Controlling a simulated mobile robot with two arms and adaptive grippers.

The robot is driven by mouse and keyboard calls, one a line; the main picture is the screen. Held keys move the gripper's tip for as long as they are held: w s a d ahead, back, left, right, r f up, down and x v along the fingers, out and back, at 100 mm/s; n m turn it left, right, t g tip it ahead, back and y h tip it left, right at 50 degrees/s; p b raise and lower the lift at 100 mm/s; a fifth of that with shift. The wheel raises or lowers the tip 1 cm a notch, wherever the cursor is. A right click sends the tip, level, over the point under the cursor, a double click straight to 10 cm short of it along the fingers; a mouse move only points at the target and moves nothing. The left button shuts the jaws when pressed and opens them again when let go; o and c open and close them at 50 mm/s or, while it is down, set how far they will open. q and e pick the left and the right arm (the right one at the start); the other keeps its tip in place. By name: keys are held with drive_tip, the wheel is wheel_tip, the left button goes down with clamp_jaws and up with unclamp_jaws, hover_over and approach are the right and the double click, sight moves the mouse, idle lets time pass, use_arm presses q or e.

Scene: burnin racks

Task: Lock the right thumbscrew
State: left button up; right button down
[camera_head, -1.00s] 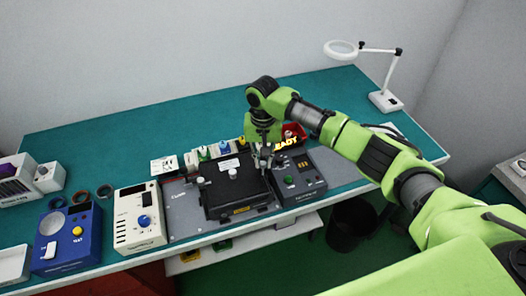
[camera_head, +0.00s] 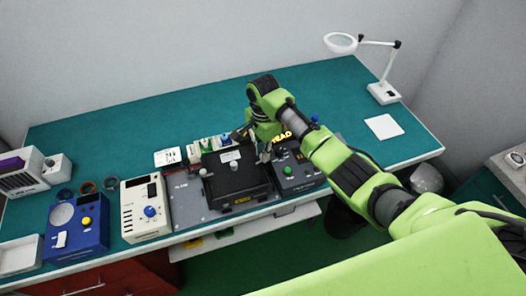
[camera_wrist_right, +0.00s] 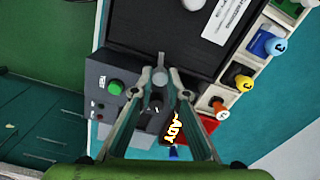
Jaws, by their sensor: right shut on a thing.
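The black test fixture (camera_head: 238,182) sits on a grey base plate on the bench, lid down, with a pale knob (camera_head: 234,165) on the lid. The left thumbscrew (camera_head: 205,172) stands at its left side. My right gripper (camera_head: 265,153) is at the fixture's right edge, pointing down. In the right wrist view my right gripper (camera_wrist_right: 160,80) is shut on the right thumbscrew (camera_wrist_right: 160,76), a small grey piece between the fingertips beside the lid (camera_wrist_right: 180,35). The fingers hide much of it, so its turn angle cannot be told. My left gripper is not in view.
A dark control box (camera_head: 298,180) with a green button (camera_head: 287,170) stands close to the right of the fixture. Several coloured-top pieces line the back. A cream meter (camera_head: 145,208) and a blue device (camera_head: 77,232) stand left.

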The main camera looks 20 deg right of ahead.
drive_tip(key=shift+m, duration=1.6)
drive_tip(key=c, duration=2)
unclamp_jaws()
drive_tip(key=shift+o, duration=0.2)
wheel_tip(320, 180, up, 12)
